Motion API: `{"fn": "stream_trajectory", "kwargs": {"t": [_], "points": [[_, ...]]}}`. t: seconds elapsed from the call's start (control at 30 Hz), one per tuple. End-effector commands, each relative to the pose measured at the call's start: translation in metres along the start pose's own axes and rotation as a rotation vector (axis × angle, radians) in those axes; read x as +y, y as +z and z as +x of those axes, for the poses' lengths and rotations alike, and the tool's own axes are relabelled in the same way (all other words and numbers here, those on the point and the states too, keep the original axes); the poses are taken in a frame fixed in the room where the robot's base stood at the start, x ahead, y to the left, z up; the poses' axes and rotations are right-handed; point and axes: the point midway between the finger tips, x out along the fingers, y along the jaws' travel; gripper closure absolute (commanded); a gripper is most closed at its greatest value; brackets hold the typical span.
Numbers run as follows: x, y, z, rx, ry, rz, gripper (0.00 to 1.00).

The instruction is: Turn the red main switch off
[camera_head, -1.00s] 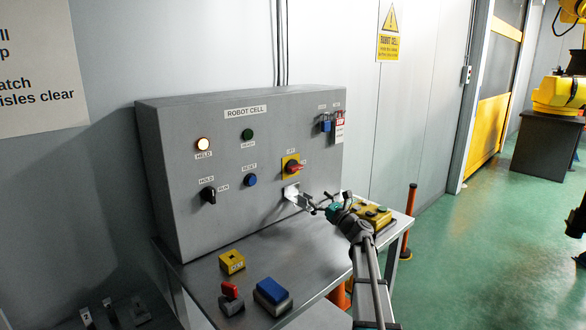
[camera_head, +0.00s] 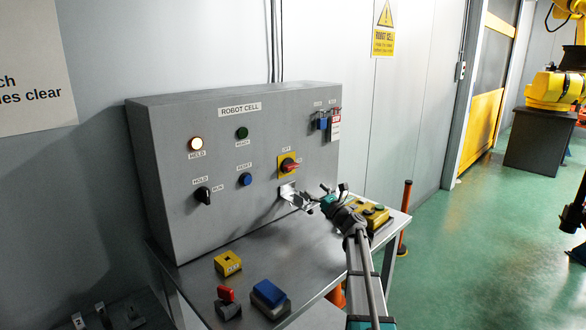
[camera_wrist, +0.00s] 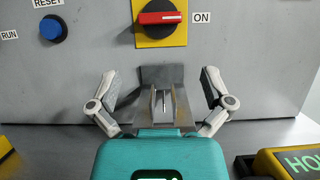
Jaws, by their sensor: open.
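The red main switch (camera_head: 291,167) is a red handle on a yellow plate at the right of the grey panel's front. In the wrist view the red handle (camera_wrist: 159,17) lies nearly horizontal, with its right end toward the ON label (camera_wrist: 201,17). My gripper (camera_head: 287,193) is open and in front of the panel, below the switch and not touching it. In the wrist view its two fingers (camera_wrist: 163,78) are spread wide, with a grey metal bracket (camera_wrist: 162,76) on the panel showing between them. The gripper holds nothing.
The ROBOT CELL panel (camera_head: 210,125) stands on a metal table (camera_head: 205,272). A blue button (camera_head: 245,179) and a black selector (camera_head: 203,195) sit left of the switch. Padlocks (camera_head: 322,123) hang at upper right. A yellow pendant (camera_head: 374,215) lies right of my arm.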

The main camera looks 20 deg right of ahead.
Motion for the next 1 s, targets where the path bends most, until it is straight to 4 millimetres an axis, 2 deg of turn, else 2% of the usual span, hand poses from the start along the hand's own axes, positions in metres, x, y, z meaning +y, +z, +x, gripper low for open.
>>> {"fn": "stream_trajectory", "kwargs": {"t": [0.7,1.0], "points": [[-0.002,0.002,0.103,0.000,-0.001,-0.001,0.00],[-0.002,0.001,0.123,0.000,-0.002,-0.001,0.00]]}}
